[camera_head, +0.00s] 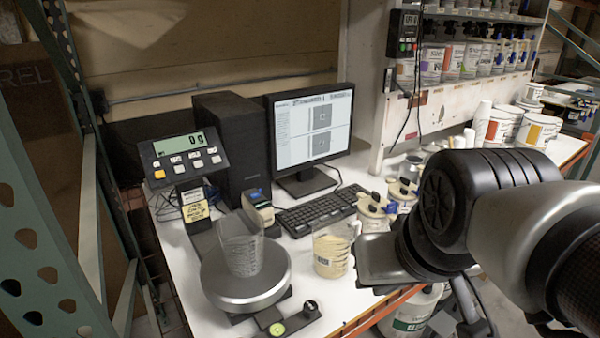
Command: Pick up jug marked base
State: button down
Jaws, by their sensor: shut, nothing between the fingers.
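A clear jug with cream-coloured contents (330,256) stands upright on the white bench, with its handle on the right. No word "base" can be read on it. A second clear jug (240,256), with measuring marks, stands on the round scale plate (268,285) and looks empty. My gripper (372,282) is the dark end of my arm, just right of the cream-filled jug. It is shut and holds nothing. Whether it touches the handle cannot be told from this angle; its fingers are small and partly hidden.
The scale display (184,157) reads 0 g. A keyboard (318,212) and monitor (310,130) stand behind the jugs. Lidded cans (374,212) stand close behind my gripper. A white container with a green label (410,318) sits below the orange bench edge. A green metal upright (45,240) is at left.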

aim_at(332, 234)
jog(key=i+l, duration=0.1)
jog(key=l, duration=0.35)
jog(key=i+l+z, duration=0.15)
jog(key=l, duration=0.3)
jog(key=i+l, duration=0.1)
jog(key=l, duration=0.3)
jog(key=i+l+z, duration=0.1)
jog(key=l, duration=0.35)
jog(key=i+l, duration=0.2)
jog(key=l, duration=0.2)
jog(key=i+l+z, duration=0.15)
jog(key=l, duration=0.25)
jog(key=i+l, duration=0.2)
jog(key=l, duration=0.2)
jog(key=i+l+z, duration=0.1)
jog(key=l, duration=0.3)
jog(key=u, duration=2.25)
jog(key=i+l, duration=0.05)
jog(key=l, duration=0.05)
